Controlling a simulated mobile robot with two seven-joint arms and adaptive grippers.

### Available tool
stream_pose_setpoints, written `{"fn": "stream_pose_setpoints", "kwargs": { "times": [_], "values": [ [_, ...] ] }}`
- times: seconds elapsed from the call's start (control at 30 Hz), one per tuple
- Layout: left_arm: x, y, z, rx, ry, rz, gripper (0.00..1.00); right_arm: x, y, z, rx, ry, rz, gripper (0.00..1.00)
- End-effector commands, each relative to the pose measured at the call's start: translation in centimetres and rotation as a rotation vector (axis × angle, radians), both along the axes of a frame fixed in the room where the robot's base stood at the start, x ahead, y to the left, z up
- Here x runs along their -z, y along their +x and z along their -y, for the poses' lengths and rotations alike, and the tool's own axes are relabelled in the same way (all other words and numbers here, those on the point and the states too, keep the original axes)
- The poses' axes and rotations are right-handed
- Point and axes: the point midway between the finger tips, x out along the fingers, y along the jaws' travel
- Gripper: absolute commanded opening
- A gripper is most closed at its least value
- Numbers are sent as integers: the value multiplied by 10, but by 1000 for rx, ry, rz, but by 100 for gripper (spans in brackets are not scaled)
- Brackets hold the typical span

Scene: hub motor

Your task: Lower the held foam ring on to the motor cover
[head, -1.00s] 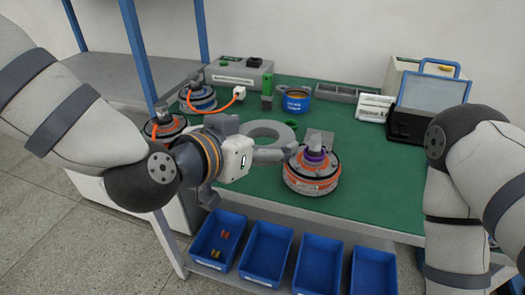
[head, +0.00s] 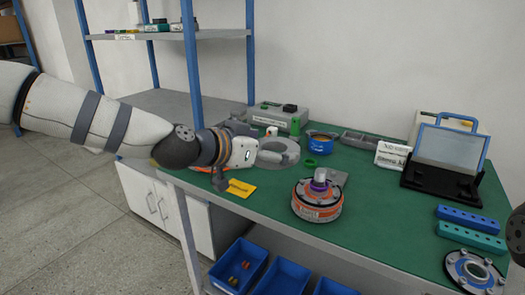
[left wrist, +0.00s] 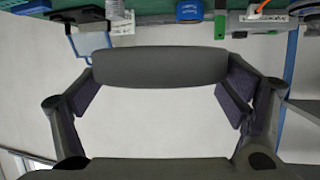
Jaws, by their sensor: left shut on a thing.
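The grey foam ring (head: 293,150) is at the gripper of my left arm, flat side up, over the left part of the green bench. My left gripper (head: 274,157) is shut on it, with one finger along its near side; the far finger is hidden. In the left wrist view the ring (left wrist: 160,67) shows edge-on as a dark grey slab between the two pads. The orange and grey hub motor (head: 317,203) stands upright on the bench to the right, apart from the ring. Its top carries a purple band and a pale knob. My right gripper is out of view.
A yellow card (head: 240,188) lies below my left gripper. A screen (head: 450,148), teal block (head: 472,238) and dark disc (head: 474,268) are at right. Bench is clear around the motor's right.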

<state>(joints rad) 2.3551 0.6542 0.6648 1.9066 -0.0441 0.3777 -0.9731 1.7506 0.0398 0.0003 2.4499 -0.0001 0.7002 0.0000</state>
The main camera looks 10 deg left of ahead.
Motion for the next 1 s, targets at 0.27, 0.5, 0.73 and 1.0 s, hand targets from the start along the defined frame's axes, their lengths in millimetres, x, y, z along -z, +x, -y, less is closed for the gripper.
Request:
{"fn": "stream_pose_setpoints", "kwargs": {
  "times": [0.27,0.5,0.73,1.0],
  "values": [
    [9,20,40,1,0,-10,75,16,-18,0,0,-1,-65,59],
    [8,37,74,0,1,-8,75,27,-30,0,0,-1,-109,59],
    [7,51,107,1,0,-7,75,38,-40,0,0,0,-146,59],
    [30,52,106,-2,-1,-4,75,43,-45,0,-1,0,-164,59]
  ]
}}
